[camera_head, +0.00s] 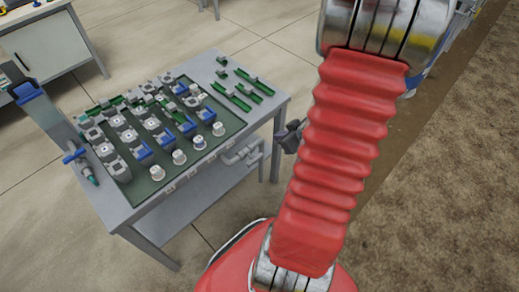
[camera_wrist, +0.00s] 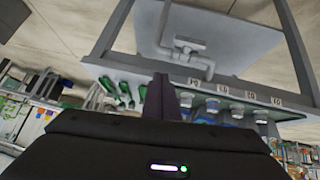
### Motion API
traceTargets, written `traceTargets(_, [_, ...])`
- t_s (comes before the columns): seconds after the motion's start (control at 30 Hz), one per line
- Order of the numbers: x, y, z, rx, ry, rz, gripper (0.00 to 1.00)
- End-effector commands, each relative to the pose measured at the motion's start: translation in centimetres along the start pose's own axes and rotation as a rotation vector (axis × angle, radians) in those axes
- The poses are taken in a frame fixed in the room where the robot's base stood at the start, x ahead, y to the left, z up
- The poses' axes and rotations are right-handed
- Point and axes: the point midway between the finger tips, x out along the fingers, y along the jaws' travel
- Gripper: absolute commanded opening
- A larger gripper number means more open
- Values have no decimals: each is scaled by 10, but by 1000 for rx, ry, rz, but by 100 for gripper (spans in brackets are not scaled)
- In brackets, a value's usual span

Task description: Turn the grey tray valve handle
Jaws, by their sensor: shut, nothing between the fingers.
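Grey pipework (camera_head: 242,154) hangs under the near right edge of the grey table. In the wrist view the pipework (camera_wrist: 208,68) runs down from a short grey bar (camera_wrist: 189,42) that looks like the valve handle. In the head view I cannot make out the handle apart from the pipes. My gripper (camera_head: 288,136) is just right of the table's right leg, apart from the pipework. In the wrist view my gripper's fingers (camera_wrist: 160,98) are together, with nothing between them, and the pipework lies beyond them.
The grey table (camera_head: 270,98) carries a dark green board with several grey and blue modules, white round knobs (camera_head: 157,173) and green strips. A lower shelf (camera_head: 205,200) lies beneath it. A blue-handled valve (camera_head: 75,157) is at the left edge. Free floor lies to the right.

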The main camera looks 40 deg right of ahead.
Motion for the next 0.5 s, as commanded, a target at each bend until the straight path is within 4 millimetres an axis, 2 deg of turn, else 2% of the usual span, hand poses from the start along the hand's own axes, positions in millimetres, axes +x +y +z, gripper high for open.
traceTargets(0.03, [2, -5, 11, 24, 12, -32, 0])
traceTargets(0.2, [2, -20, 27, 64, 58, -110, 0])
traceTargets(0.5, [2, -23, 28, 71, 69, -126, 0])
